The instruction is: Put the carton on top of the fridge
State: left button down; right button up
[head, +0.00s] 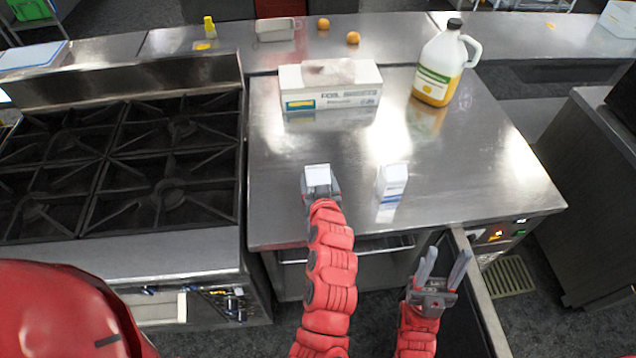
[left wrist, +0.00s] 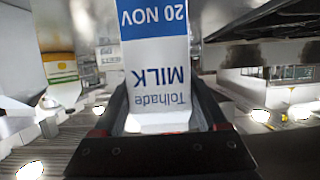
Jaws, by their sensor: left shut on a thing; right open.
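My left gripper (head: 319,188) is shut on a white carton (head: 317,174), which I hold over the front left part of the steel counter top. In the left wrist view the carton (left wrist: 158,60) sits between the fingers, showing a blue band and the word MILK upside down in the picture. The steel-topped unit (head: 450,190) has a small lit control panel at its front right and looks like the fridge. A second white and blue carton (head: 392,183) stands on its top, right of my left gripper. My right gripper (head: 445,268) is open and empty, low before the unit's front.
A foil box (head: 330,87) and a jug (head: 440,65) of yellow liquid stand at the back of the top. A stove (head: 120,165) is at left. A door-like panel (head: 478,290) juts out beside my right gripper.

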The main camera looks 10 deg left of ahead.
pick_arm(q)
notch_tip(320, 180, down, 2)
jog(key=shift+s+f+p, duration=0.1)
jog(key=shift+f+p, duration=0.1)
jog(key=shift+p, duration=0.1)
jog(key=shift+f, duration=0.1)
jog(key=shift+f+b, duration=0.2)
jog(key=shift+b, duration=0.15)
grip_release()
jog(key=shift+r, duration=0.15)
